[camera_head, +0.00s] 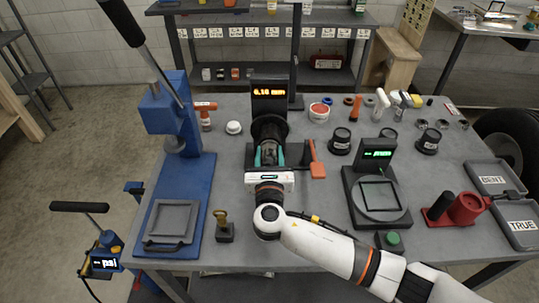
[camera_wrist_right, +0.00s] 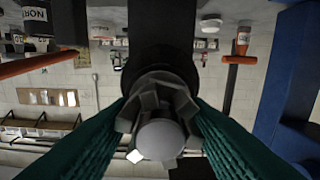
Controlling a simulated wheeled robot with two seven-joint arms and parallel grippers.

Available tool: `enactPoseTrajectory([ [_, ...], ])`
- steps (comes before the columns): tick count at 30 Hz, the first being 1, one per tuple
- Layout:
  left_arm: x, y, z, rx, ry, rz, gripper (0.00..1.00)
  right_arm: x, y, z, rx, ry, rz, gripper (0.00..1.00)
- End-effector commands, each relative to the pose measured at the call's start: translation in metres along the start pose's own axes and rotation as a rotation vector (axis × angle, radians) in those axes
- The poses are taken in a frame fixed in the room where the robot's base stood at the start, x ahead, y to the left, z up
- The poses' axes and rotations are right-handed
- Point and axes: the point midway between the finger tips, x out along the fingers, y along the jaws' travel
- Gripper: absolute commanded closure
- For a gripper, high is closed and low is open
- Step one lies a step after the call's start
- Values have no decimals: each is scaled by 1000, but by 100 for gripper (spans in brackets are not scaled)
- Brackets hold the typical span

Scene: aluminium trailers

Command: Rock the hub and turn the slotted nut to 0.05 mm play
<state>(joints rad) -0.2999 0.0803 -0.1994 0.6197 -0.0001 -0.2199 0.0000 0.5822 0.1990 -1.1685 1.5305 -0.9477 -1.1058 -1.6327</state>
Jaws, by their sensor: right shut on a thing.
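The dark hub (camera_head: 270,128) sits in a stand in the middle of the table. A display (camera_head: 269,91) behind it has orange digits that look like 0.1-something, the last digit unclear. My right gripper (camera_head: 269,157) reaches in to the hub from the front, its teal fingers around the nut end. In the right wrist view the grey slotted nut (camera_wrist_right: 149,100) encircles the rounded spindle end (camera_wrist_right: 160,136). The teal fingertips (camera_wrist_right: 160,108) are shut on the nut from both sides. The hub's dark body shows behind the nut. My left gripper is not in view.
A blue press (camera_head: 180,190) stands left, and a scale with a green display (camera_head: 377,154) stands right. An orange-handled tool (camera_head: 316,160) lies close to the right of the hub. A small brass-topped piece (camera_head: 222,222) is front left. Trays (camera_head: 490,178) are at far right.

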Motion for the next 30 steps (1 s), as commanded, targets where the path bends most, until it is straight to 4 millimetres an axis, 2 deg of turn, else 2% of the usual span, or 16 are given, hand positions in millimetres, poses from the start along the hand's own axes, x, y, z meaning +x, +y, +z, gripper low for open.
enactPoseTrajectory([
  [11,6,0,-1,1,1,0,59,0,0,2,83,-2,0,81],
  [30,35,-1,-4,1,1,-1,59,0,2,4,594,-1,1,81],
])
